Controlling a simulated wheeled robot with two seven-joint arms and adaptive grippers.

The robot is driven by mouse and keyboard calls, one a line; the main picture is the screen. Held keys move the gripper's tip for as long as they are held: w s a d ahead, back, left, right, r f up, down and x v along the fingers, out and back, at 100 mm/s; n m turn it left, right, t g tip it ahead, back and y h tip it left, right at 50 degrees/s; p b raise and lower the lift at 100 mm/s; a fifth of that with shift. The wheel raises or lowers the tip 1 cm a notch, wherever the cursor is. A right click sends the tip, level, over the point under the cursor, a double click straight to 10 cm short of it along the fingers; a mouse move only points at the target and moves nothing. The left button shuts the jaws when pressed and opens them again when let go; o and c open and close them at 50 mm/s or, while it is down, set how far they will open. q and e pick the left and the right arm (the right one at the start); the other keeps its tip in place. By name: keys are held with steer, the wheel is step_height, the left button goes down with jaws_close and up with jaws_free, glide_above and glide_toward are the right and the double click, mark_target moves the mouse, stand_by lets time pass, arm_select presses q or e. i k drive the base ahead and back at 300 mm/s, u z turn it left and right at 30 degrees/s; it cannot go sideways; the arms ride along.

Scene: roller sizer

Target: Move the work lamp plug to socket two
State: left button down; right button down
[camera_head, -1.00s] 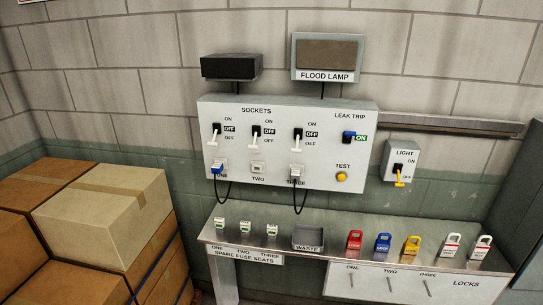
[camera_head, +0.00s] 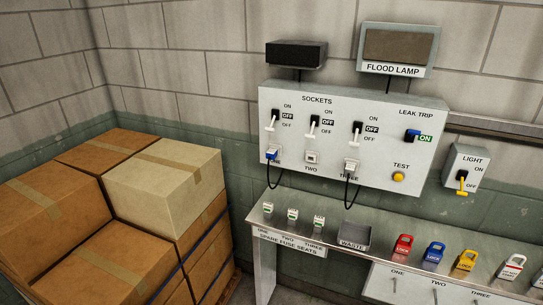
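The white socket panel (camera_head: 335,108) hangs on the wall, with sockets labelled one, two and three. A blue plug (camera_head: 271,154) sits in socket one with a black cable looping below it. Socket two (camera_head: 311,157) shows no plug or cable. A pale plug (camera_head: 351,165) sits in socket three, also with a black cable looping down. Neither plug is labelled as the work lamp's. Each socket has a switch with a white handle, such as the middle switch (camera_head: 314,122). Neither of my grippers is in view.
A metal bench (camera_head: 331,234) below the panel carries small fuses, a waste tray (camera_head: 355,236) and several coloured padlocks. Stacked cardboard boxes (camera_head: 165,185) fill the left. A flood lamp box (camera_head: 397,48) and a light switch (camera_head: 464,172) are on the wall.

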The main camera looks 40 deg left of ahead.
mark_target(273, 154)
steer(key=u, duration=0.2)
steer(key=i, duration=1.2)
steer(key=u, duration=0.4)
